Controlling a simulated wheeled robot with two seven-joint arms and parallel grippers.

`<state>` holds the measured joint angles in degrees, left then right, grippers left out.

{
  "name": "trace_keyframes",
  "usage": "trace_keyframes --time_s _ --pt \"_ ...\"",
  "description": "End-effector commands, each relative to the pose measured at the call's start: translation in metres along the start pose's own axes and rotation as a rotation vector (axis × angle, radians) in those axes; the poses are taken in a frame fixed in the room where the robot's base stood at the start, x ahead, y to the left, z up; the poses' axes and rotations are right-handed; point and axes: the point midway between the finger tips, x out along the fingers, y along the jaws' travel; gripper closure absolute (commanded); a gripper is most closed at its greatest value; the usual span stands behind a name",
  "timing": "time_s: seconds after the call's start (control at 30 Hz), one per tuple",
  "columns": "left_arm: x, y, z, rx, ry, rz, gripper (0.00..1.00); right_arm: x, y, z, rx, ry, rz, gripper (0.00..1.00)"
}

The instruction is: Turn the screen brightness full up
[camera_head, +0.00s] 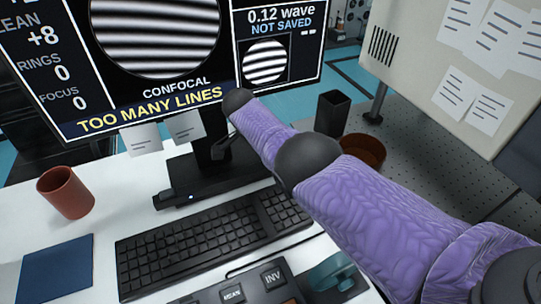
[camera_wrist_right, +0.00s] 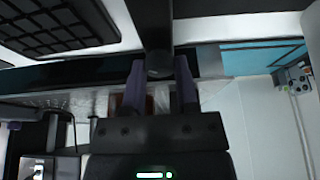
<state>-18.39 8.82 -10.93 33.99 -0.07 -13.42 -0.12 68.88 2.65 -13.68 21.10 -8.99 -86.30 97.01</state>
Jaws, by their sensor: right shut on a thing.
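The monitor screen (camera_head: 150,40) is lit, with black and white stripes and the words "TOO MANY LINES" and "NOT SAVED". My right arm reaches in from the right, and its gripper (camera_head: 222,148) is at the monitor's lower edge, by the stand (camera_head: 208,150), mostly hidden by my arm. In the right wrist view my right gripper (camera_wrist_right: 161,85) has its two fingers on either side of a dark rounded piece (camera_wrist_right: 158,62), shut on it. I cannot tell its exact shape or how far it is turned. My left gripper is not in view.
A black keyboard (camera_head: 205,245) lies before the monitor. A red-brown cup (camera_head: 66,192) and a blue mat (camera_head: 57,268) are at left. A black holder (camera_head: 332,112) and brown bowl (camera_head: 362,150) stand behind my arm. A button panel (camera_head: 245,290) and teal mouse-like object (camera_head: 333,273) are in front.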

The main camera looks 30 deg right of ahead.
Motion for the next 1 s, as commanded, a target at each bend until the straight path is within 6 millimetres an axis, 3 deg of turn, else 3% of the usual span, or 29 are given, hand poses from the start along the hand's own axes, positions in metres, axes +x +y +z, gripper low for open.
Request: trace_keyframes --time_s 0.5,0.53,0.67,0.7,1.0 --pt "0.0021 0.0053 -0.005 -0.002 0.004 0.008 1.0 -0.0011 -0.0007 -0.0013 0.017 0.002 0.004 1.0" --pt "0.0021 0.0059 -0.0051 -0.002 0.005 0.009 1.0 -0.0011 -0.0008 -0.0013 0.017 0.002 0.004 0.58" --pt "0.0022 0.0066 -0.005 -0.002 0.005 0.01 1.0 -0.0009 -0.0006 -0.001 0.016 0.001 0.004 0.3" --pt "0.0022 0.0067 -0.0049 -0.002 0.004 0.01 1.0 -0.0008 -0.0005 -0.0009 0.016 0.001 0.005 0.27" --pt "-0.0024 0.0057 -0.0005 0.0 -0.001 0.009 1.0 -0.0075 -0.0006 -0.0012 0.016 0.0 0.004 0.27"
